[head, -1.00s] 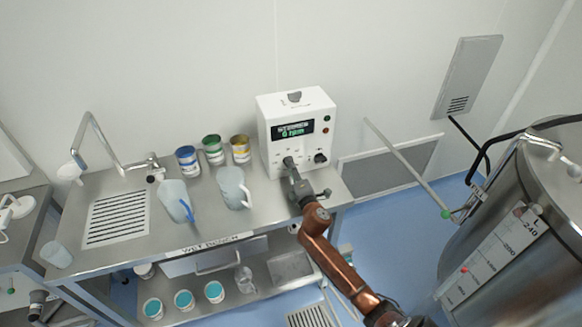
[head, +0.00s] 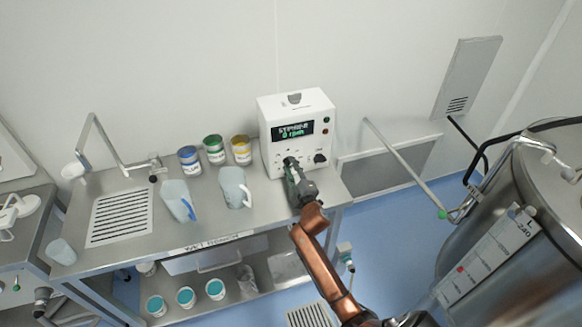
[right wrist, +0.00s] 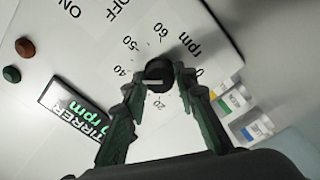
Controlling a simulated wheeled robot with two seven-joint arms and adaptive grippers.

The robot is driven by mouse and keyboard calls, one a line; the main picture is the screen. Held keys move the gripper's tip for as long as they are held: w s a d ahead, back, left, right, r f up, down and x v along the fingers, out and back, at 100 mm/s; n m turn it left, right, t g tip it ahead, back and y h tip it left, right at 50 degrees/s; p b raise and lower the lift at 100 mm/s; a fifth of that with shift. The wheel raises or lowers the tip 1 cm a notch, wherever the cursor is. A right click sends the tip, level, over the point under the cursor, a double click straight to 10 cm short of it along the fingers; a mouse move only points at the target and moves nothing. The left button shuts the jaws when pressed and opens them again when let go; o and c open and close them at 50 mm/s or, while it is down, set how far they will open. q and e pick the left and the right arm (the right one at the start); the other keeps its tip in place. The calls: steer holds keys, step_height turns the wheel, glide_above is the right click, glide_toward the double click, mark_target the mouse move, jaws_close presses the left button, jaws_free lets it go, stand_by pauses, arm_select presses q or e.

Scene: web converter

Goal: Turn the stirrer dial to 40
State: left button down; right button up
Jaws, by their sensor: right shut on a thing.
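The stirrer box (head: 271,112) is white and stands at the right end of the bench. Its display (head: 293,130) reads "STIRRER" and 0 rpm; it shows at an angle in the right wrist view (right wrist: 78,112). The stirrer dial (right wrist: 158,72) is a black round knob with a pale pointer line, ringed by numbers including 0, 20, 40, 50 and 60. I cannot tell exactly which mark the pointer indicates. My right gripper (right wrist: 158,83) is shut on the dial, a finger on each side. In the head view the right gripper (head: 289,163) hides the dial. My left gripper is not in view.
A second black knob (head: 320,158) sits right of the dial. Paint cans (head: 214,150) and two jugs (head: 232,187) stand left of the box on the steel bench (head: 165,229). A large steel vessel (head: 490,225) is at the right.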

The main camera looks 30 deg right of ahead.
steer(key=shift+d, duration=0.1)
steer(key=shift+f, duration=0.1)
stand_by(0.3)
steer(key=o, duration=1.2)
steer(key=shift+c, duration=0.2)
steer(key=v, duration=1.2)
